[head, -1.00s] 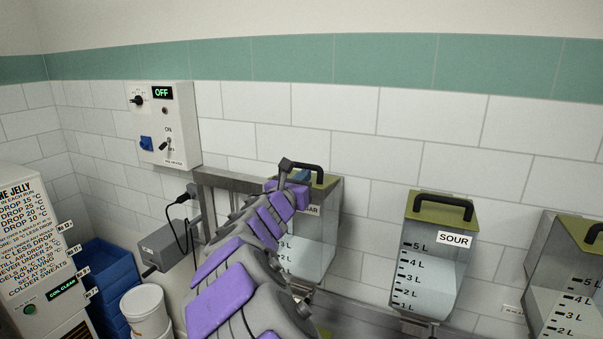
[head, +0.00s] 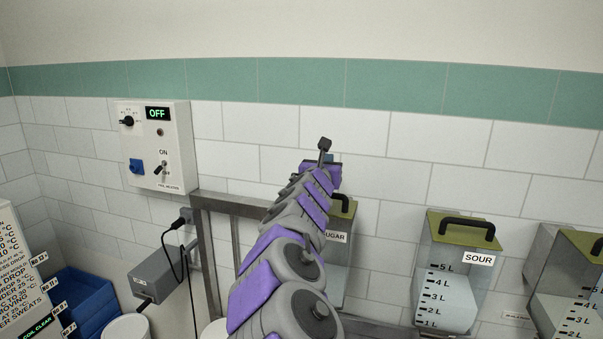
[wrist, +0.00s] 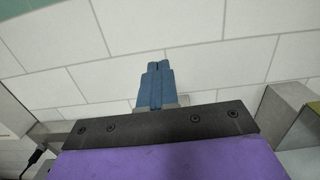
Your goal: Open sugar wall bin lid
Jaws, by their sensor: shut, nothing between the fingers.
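The sugar wall bin (head: 338,270) hangs on the tiled wall, partly hidden behind my arm. Its label ends in "UGAR". Its olive lid (head: 346,209) looks closed, and only part of its black handle shows. My gripper is at the arm's far end, above the sugar bin and apart from its handle, mostly hidden in the head view. In the wrist view my gripper (wrist: 158,68) has its blue fingers together with nothing between them, against the white tiles. An olive surface (wrist: 307,132) shows at the right edge there; I cannot tell which bin it belongs to.
The sour bin (head: 457,275) hangs to the right with its lid closed, and another bin (head: 572,290) is beyond it. A control box (head: 155,147) reading OFF, a metal frame (head: 235,207) and a grey box (head: 158,275) with cables are left. Blue crates (head: 82,300) stand lower left.

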